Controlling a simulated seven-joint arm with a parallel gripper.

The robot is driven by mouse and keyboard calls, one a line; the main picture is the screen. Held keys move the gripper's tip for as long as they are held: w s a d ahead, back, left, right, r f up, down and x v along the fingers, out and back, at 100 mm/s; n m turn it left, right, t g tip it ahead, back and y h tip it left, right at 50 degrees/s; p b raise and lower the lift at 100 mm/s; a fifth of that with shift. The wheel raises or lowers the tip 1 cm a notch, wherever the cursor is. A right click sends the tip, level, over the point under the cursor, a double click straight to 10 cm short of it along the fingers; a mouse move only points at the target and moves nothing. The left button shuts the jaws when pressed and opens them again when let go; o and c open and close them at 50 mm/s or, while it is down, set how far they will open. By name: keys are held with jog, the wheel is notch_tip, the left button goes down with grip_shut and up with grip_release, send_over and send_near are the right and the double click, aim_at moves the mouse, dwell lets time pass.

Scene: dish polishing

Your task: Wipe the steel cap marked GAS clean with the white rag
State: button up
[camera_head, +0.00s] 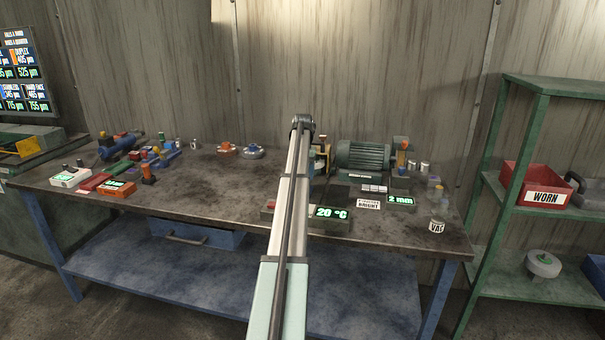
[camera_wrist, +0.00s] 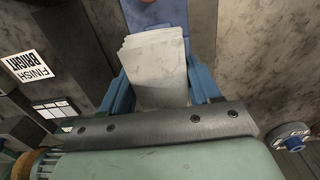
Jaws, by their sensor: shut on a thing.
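My gripper (camera_wrist: 158,88) shows in the wrist view with its blue fingers on both sides of a folded white rag (camera_wrist: 156,62). It is shut on the rag. In the head view my arm covers the gripper and the rag. I cannot make out a GAS mark in either view, so I cannot tell which thing is the steel cap.
A green motor (camera_head: 362,157) stands right of my arm. A FINISH BRIGHT sign (camera_head: 368,204) and green displays (camera_head: 332,212) are in front.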

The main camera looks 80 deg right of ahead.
jog(key=shift+w+a+r, duration=0.1)
jog(key=shift+w, duration=0.95)
jog(key=shift+s+r, duration=0.1)
jog(key=shift+r, duration=3.8)
